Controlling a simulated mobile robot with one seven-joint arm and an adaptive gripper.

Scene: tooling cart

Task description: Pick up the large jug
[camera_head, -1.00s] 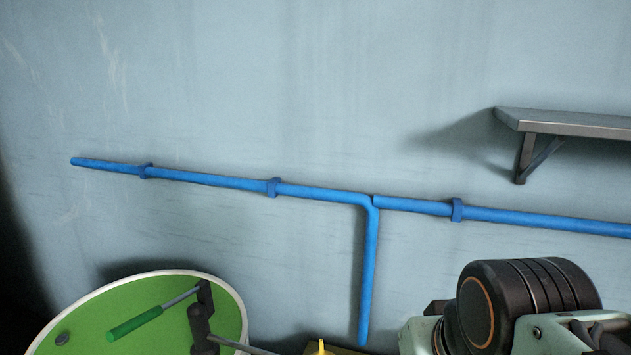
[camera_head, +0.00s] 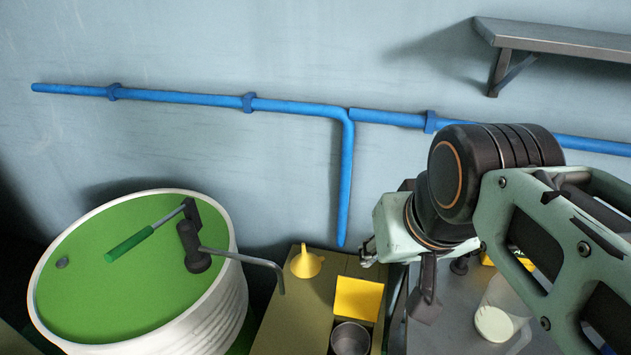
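A clear, see-through vessel (camera_head: 503,308) with pale content in its bottom stands on the grey surface at the lower right. It may be the large jug, but my arm covers part of it and I see no clear handle or spout. My arm reaches in from the right, above that surface. The end of my arm, with my gripper (camera_head: 369,252), points left, above the right edge of the table with the funnel. It is left of the vessel and apart from it. Its fingers are too small and hidden to read.
A white barrel with a green lid (camera_head: 110,270) and a crank stands at left. A table (camera_head: 290,325) holds a yellow funnel (camera_head: 306,263), a yellow box (camera_head: 358,298) and a metal cup (camera_head: 350,340). A blue pipe (camera_head: 200,98) and a shelf (camera_head: 560,38) are on the wall.

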